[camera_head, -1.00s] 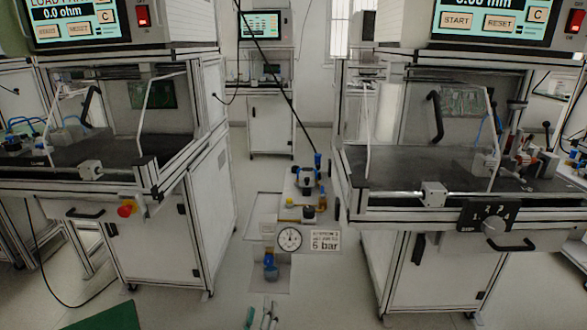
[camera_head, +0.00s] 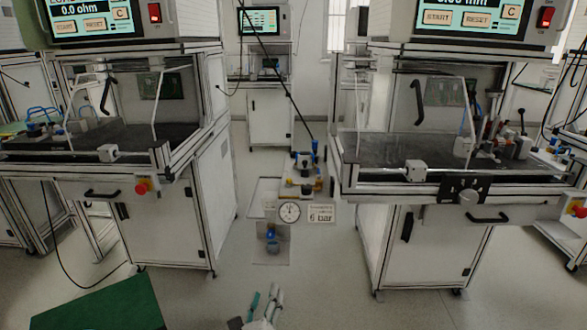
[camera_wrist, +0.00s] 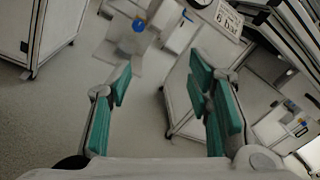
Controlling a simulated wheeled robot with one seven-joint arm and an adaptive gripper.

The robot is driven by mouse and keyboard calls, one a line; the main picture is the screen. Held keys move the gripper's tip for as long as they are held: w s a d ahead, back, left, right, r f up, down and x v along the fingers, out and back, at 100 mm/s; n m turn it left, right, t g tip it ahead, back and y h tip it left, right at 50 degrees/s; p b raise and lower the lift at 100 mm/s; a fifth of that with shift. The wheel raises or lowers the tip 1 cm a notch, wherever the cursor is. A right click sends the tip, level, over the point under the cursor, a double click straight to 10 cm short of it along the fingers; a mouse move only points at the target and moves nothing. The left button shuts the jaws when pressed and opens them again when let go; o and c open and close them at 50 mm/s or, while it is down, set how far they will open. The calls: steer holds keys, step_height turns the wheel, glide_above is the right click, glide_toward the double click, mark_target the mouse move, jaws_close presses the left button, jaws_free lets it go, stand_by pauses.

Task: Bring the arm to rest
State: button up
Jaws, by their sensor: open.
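My gripper (camera_head: 262,308) shows at the bottom centre of the head view, low over the grey floor and in front of the two test stations. In the wrist view my gripper (camera_wrist: 165,110) has its green-padded fingers spread wide apart. Nothing is between them but a view of the floor and cabinets. No object is held.
A left test station (camera_head: 165,225) and a right test station (camera_head: 425,245) stand on either side. Between them is an air-supply unit with a gauge (camera_head: 290,211). A green mat or box (camera_head: 105,305) is at lower left. The floor (camera_head: 320,285) in front is clear.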

steer(key=d+r+m+g+h, duration=0.6)
steer(key=d+r+m+h, duration=0.4)
steer(key=d+r+m, duration=0.45)
steer(key=s+d+r+m+g, duration=0.5)
steer(key=s+d+m, duration=0.1)
steer(key=d, duration=0.2)
steer(key=s+d+r+m+g, duration=0.5)
steer(key=d+m, duration=0.1)
steer(key=d, duration=0.1)
steer(key=s+d+r+m+g+y, duration=0.2)
steer(key=s+m+y, duration=0.15)
steer(key=s, duration=0.25)
steer(key=s+d+r+m+g+y, duration=0.2)
steer(key=s+r+m, duration=0.15)
steer(key=s, duration=0.35)
steer(key=s+a+r+m+t+y, duration=0.1)
steer(key=s+a+m+y, duration=0.25)
steer(key=s, duration=0.25)
steer(key=s+a+m+t+y, duration=0.2)
steer(key=s+a+m+y, duration=0.15)
steer(key=s, duration=0.35)
step_height(320, 180, up, 21)
steer(key=t+p, duration=0.3)
steer(key=p, duration=1.5)
steer(key=shift+w+f+p, duration=0.15)
steer(key=shift+w+p, duration=0.1)
steer(key=shift+p, duration=0.05)
